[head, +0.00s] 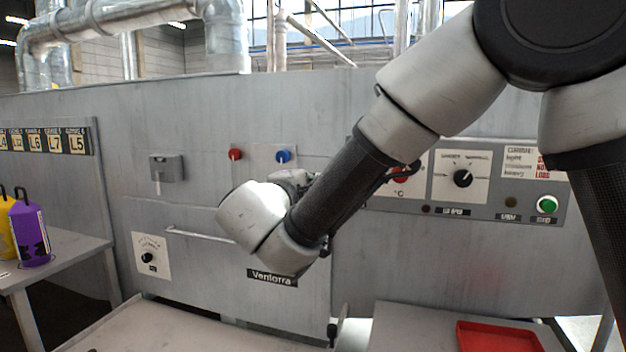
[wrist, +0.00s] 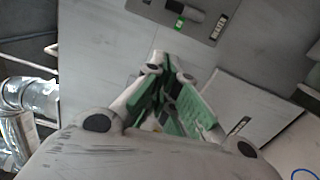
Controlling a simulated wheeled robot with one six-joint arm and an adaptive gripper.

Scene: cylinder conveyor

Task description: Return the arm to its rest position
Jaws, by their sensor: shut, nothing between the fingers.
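My arm (head: 410,105) reaches from the upper right down to the middle of the head view, in front of a grey machine panel (head: 110,190). My gripper is mostly hidden behind my wrist in the head view. In the wrist view my gripper (wrist: 168,102), with green finger pads, is shut and empty. It faces the panel, where a small switch with a green-lit part (wrist: 181,21) shows at the top.
A red tray (head: 497,338) lies on the grey surface at the lower right. A purple container (head: 30,235) and a yellow one (head: 5,235) stand on a side table (head: 75,245) at the left. A handle bar (head: 200,235), knobs and a green button (head: 547,204) are on the panel.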

